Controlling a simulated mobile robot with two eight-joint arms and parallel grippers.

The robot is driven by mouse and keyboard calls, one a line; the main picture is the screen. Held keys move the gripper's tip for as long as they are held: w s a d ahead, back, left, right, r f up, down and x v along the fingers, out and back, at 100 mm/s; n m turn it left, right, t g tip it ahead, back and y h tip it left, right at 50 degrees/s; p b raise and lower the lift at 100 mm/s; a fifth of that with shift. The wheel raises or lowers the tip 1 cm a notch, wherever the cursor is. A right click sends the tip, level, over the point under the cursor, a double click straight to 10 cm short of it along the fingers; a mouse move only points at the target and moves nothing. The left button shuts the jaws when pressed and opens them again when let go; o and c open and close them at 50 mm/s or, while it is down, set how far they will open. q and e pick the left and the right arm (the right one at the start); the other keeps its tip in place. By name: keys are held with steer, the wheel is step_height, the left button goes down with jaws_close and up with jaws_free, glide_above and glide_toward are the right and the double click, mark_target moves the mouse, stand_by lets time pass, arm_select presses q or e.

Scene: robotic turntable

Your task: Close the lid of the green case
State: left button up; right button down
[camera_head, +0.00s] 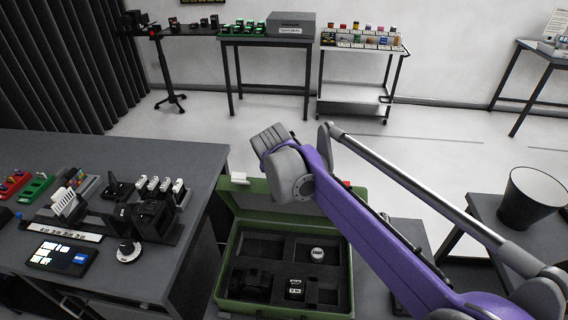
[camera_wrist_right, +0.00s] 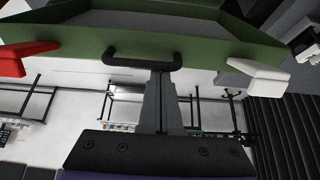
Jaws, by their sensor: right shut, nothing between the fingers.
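The green case (camera_head: 229,262) stands open in the head view, its lid (camera_head: 255,186) raised at the back. My right arm crosses in front of the lid's right part, its wrist above the lid's top edge; the fingers are hidden there. In the right wrist view the shut, empty right gripper (camera_wrist_right: 161,78) points at the lid's green rim (camera_wrist_right: 225,50). Its tips are at the black handle (camera_wrist_right: 143,63); I cannot tell whether they touch. A white latch (camera_wrist_right: 255,77) and a red latch (camera_wrist_right: 24,58) flank the handle. My left gripper is out of view.
The case's dark foam holds a round white-topped item (camera_head: 317,254) and several dark items. A grey table (camera_head: 150,150) with devices stands close at left. A dark bin (camera_head: 530,198) stands at right. Open floor lies behind the case.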

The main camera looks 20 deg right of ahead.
steer(key=s+a+f+t+h+b, duration=0.3)
steer(key=s+a+f+t+b, duration=0.45)
steer(key=s+f, duration=0.6)
arm_select(q)
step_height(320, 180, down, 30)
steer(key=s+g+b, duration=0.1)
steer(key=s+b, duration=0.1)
steer(key=b, duration=1.6)
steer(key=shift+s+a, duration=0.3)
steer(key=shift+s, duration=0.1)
arm_select(e)
steer(key=s+a+f+h, duration=0.1)
steer(key=s+a+f, duration=0.2)
steer(key=f, duration=0.6)
steer(key=s+a+f+t+h, duration=0.1)
steer(key=s+a+f, duration=0.2)
steer(key=s+f, duration=0.3)
step_height(320, 180, down, 4)
steer(key=shift+s+a+f, duration=0.1)
steer(key=shift+s+a, duration=0.1)
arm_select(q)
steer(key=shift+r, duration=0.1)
arm_select(e)
steer(key=shift+t, duration=0.25)
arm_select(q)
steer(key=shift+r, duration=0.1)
